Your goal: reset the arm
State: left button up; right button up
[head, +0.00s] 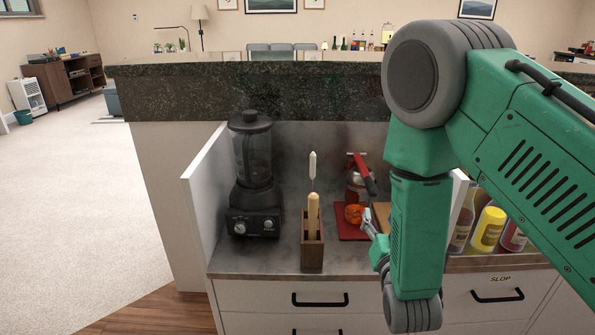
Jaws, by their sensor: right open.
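My right arm comes in from the right and fills much of the right side of the head view. My right gripper (372,222) is small and partly hidden behind my own arm link. It is open, close to an orange round item (353,213) on a red board (346,230); I cannot tell whether they touch. My left gripper is not in the picture.
A black blender (254,180) stands on the left of the metal counter (275,262). A wooden holder (312,245) with upright handles stands mid-counter. A red-handled tool (362,175) is behind the board. Bottles (488,229) stand on the right. A raised dark stone ledge (250,90) runs behind.

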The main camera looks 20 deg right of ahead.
jog(key=s+a+f+n+g+y+p, duration=0.25)
jog(key=s+f+g, duration=0.55)
jog(key=s+f, duration=0.45)
jog(key=s+a+f+n+g+y+p, duration=0.1)
jog(key=s+f+g, duration=0.3)
jog(key=s, duration=0.5)
jog(key=s+a+f+n+g+y+p, duration=0.1)
jog(key=s+f+n+g+y, duration=0.1)
jog(key=s, duration=0.8)
notch_tip(320, 180, down, 2)
jog(key=n+g, duration=0.1)
jog(key=g, duration=0.1)
jog(key=shift+s+a+f+g, duration=0.2)
jog(key=shift+a+g, duration=0.2)
